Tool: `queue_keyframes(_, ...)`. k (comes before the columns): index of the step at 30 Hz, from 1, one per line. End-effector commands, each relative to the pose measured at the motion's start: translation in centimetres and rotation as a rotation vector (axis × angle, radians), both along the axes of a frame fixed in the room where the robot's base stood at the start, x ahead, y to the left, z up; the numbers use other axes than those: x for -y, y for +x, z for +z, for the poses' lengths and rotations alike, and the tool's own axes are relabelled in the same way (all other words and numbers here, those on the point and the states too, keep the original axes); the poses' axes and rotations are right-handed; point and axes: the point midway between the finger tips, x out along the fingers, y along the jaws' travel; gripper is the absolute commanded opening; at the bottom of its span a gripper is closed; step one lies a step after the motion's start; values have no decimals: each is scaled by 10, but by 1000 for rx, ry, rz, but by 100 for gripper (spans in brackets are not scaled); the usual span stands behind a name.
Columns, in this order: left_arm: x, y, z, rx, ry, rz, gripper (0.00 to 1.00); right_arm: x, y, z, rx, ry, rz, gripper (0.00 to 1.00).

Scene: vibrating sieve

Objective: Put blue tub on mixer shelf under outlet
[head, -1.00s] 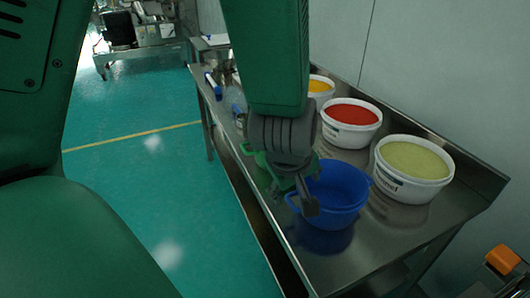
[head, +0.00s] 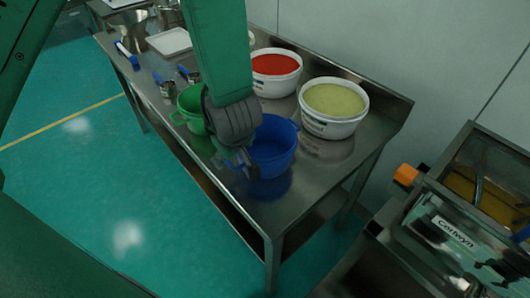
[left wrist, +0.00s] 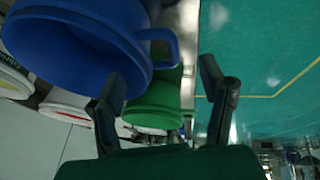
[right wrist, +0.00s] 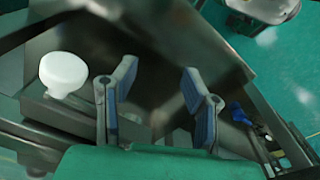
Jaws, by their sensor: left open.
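The blue tub (head: 272,150) stands upright on the near part of the steel table. My left gripper (head: 240,165) hangs at the tub's left side, beside its rim. In the left wrist view the blue tub (left wrist: 75,45) fills the upper left, its loop handle above the open, empty fingers (left wrist: 165,110). I cannot tell if they touch it. A steel machine labelled Cortwyn (head: 455,235), apparently the mixer, stands at the lower right. Its outlet and shelf are not clearly visible. My right gripper (right wrist: 160,105) is open and empty before steel surfaces.
A green tub (head: 192,108) stands just behind my left gripper. White tubs with red (head: 274,72) and pale green (head: 333,108) contents line the wall side of the table (head: 300,182). A gap separates table and machine. A white rounded object (right wrist: 63,73) shows in the right wrist view.

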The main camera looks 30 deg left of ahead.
Motion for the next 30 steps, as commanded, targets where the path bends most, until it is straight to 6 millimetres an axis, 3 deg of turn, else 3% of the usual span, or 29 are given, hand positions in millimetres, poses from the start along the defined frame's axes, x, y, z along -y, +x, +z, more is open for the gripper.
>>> queue_keyframes(5, -4, 4, -10, 0, -1, 1, 64, 0, 0, -3, 1, 0, 0, 40)
queue_keyframes(15, -21, 20, -49, -3, -2, 3, 64, 0, 0, -13, 1, 0, 0, 40)
queue_keyframes(23, -23, 21, -51, -1, 0, 1, 64, 0, 0, -13, 1, 0, 0, 40)
queue_keyframes(24, -23, 22, -50, -1, -1, 1, 61, 0, 0, -13, 1, 0, 0, 40)
queue_keyframes(29, -22, 22, -51, -2, -1, 1, 4, 0, 0, -13, 1, 0, 0, 40)
queue_keyframes(30, -22, 22, -51, -2, -1, 1, 0, 0, 0, -13, 1, 0, 0, 40)
